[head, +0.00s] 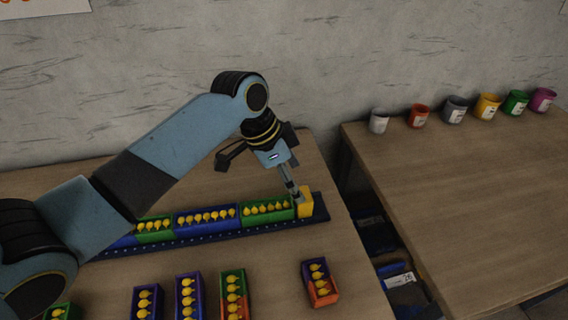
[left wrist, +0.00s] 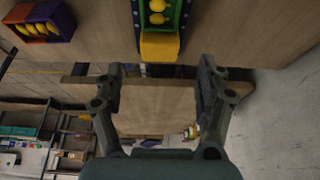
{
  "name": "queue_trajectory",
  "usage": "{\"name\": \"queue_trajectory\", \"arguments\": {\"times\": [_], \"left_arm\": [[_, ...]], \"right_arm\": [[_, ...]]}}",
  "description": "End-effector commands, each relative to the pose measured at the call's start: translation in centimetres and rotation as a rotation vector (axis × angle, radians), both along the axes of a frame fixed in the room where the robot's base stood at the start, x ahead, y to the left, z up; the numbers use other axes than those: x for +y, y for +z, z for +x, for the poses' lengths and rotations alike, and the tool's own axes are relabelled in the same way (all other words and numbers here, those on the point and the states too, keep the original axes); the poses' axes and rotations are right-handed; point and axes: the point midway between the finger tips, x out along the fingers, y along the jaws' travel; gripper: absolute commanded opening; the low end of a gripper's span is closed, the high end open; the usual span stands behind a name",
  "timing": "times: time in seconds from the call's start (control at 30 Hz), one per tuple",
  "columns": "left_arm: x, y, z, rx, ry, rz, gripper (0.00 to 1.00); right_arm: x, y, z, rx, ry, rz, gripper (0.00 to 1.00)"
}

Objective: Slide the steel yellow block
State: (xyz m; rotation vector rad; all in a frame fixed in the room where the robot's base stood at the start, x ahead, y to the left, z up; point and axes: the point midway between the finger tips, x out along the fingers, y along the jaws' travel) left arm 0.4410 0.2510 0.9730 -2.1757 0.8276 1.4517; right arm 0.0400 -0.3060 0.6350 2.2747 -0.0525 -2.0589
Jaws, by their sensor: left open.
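The yellow block (head: 306,203) stands at the right end of a long dark blue rail (head: 215,237), beside the rightmost green box. In the left wrist view the block (left wrist: 160,46) is at the top middle, at the end of the row. My left gripper (head: 294,190) is at the block in the head view, partly in front of it; I cannot tell whether it touches. In the left wrist view my gripper (left wrist: 158,82) is open, with nothing between its fingers, and the block lies above the gap. My right gripper is not in view.
Boxes of yellow balloon-shaped pieces line the rail, such as a green box (head: 267,211) and a blue one (head: 206,219). Several loose boxes, one red and purple (head: 320,284), lie in front. Coloured cups, one yellow (head: 487,106), stand on a second table (head: 460,180) across a gap.

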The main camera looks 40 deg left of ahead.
Motion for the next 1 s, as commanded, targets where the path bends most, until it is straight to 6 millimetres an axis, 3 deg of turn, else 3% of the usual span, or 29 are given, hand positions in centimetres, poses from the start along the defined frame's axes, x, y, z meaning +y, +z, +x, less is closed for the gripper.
{"name": "queue_trajectory", "arguments": {"times": [0.1, 0.3, 1.0], "left_arm": [[0.7, 2.3, -0.7, -0.002, -0.001, 0.003, 0.73], [1.3, 4.5, -1.4, 0.0, -0.001, 0.001, 0.73], [1.3, 4.8, -1.6, 0.001, -0.001, -0.001, 0.73]], "right_arm": [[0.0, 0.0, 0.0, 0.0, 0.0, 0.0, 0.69], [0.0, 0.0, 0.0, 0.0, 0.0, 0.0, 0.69], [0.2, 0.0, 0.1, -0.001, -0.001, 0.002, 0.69]]}}
